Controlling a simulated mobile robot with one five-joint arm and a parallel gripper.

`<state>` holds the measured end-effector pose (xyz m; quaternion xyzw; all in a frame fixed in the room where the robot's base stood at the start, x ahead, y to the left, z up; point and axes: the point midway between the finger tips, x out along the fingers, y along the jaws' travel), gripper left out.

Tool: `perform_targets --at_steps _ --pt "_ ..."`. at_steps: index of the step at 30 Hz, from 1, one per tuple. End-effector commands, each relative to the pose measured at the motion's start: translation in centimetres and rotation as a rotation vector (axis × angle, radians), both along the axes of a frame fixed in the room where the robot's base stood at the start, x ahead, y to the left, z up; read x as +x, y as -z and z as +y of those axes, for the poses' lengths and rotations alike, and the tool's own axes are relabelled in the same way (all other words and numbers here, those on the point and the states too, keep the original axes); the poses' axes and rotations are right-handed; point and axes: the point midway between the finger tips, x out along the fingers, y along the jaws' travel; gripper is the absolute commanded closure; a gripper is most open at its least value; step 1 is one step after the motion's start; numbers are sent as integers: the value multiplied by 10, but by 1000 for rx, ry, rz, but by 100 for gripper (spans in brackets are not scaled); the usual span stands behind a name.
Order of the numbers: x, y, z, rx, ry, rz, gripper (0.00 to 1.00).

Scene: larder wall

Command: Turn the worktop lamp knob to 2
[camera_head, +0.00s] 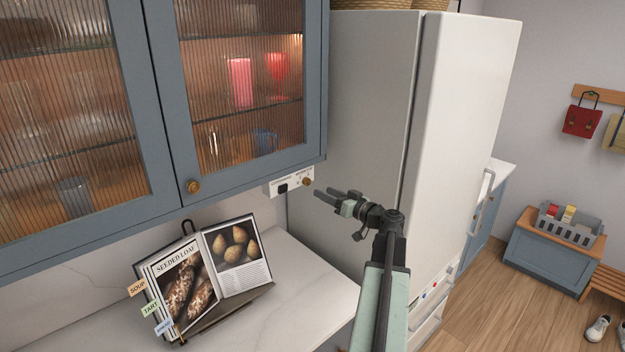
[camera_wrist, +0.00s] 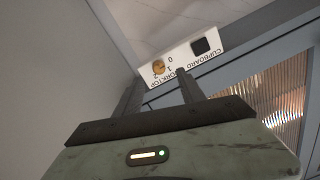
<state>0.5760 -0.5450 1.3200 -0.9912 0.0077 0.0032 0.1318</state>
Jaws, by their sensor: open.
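The worktop lamp knob (camera_head: 307,182) is a small round brass knob on a white switch panel (camera_head: 291,183) under the wall cupboard. In the wrist view the knob (camera_wrist: 158,67) sits by the printed numbers and the word WORKTOP, upside down; its exact setting is too small to read. A dark square switch (camera_wrist: 205,46) marked CUPBOARD is beside it. My gripper (camera_head: 325,194) is open and empty, just to the right of and below the knob, pointing at the panel. In the wrist view its two fingers (camera_wrist: 158,86) reach toward the panel, apart from the knob.
The blue wall cupboard (camera_head: 170,195) with ribbed glass doors hangs above the pale worktop (camera_head: 296,270). A cookbook on a stand (camera_head: 205,275) stands on the worktop below. A tall white fridge (camera_head: 465,130) stands close to the right of my arm.

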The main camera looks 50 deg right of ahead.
Motion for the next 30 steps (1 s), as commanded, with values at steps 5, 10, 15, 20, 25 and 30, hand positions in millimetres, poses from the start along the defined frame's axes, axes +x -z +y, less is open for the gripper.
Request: perform_targets --at_steps 5,10,15,20,25,30 --pt "-1 -3 -6 -4 11 -11 53" --pt "26 -2 -7 -4 9 -10 53" --pt "57 -2 -7 -3 9 -10 53" --pt "72 -2 -7 -3 10 -10 53" --pt "74 -2 -6 -3 11 -9 53" --pt "74 -2 -6 -3 10 -9 70"
